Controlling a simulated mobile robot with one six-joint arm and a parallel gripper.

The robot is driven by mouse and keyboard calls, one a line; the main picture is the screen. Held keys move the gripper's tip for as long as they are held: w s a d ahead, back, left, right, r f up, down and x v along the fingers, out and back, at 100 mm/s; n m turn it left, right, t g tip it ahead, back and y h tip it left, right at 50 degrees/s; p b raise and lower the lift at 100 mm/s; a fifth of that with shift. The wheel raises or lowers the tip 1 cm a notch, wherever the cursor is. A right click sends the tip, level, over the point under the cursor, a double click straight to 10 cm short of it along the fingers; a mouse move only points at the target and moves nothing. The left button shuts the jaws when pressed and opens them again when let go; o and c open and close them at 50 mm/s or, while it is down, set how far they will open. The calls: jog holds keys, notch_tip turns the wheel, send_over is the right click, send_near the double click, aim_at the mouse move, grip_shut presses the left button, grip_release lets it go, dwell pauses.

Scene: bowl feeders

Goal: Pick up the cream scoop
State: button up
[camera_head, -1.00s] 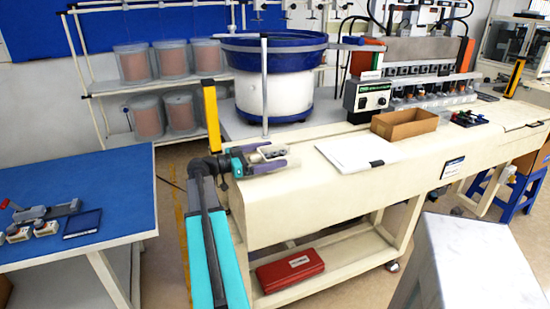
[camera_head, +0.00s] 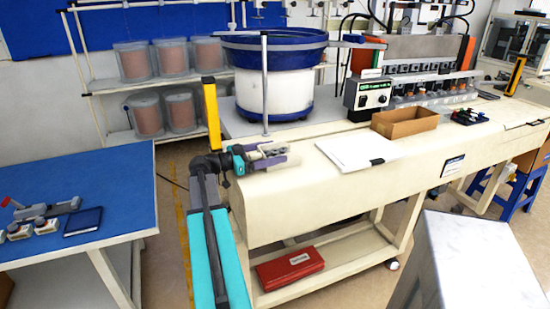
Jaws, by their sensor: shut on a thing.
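My gripper (camera_head: 274,156) is at the left end of the long cream bench, just above its top. Its purple-grey fingers are shut on a small pale thing, which I take to be the cream scoop (camera_head: 276,147). The fingers hide much of the scoop, so its full shape does not show. I cannot tell whether it still touches the bench top.
A yellow post (camera_head: 212,115) stands close behind my gripper. The blue-and-white bowl feeder (camera_head: 275,85) rises behind it. White papers (camera_head: 350,152) and a cardboard box (camera_head: 405,122) lie to the right. A blue table (camera_head: 100,190) stands at the left.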

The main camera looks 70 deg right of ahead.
jog(key=shift+r, duration=0.15)
jog(key=shift+r+b, duration=0.55)
jog(key=shift+r, duration=0.85)
jog(key=shift+s+a+r, duration=0.1)
jog(key=shift+a+r, duration=0.05)
jog(key=shift+r, duration=0.05)
jog(key=s+a+b, duration=0.2)
jog(key=a, duration=0.4)
jog(key=s+a+b, duration=0.2)
jog(key=a+b, duration=0.1)
jog(key=a, duration=0.3)
jog(key=shift+s+a+r, duration=0.25)
jog(key=shift+a+r, duration=0.15)
jog(key=shift+r, duration=0.05)
jog(key=a+b, duration=0.1)
jog(key=b, duration=0.3)
jog(key=shift+s+a+r, duration=0.15)
jog(key=shift+s+a, duration=0.2)
jog(key=shift+b, duration=0.3)
jog(key=shift+a+r, duration=0.1)
jog(key=shift+r, duration=0.1)
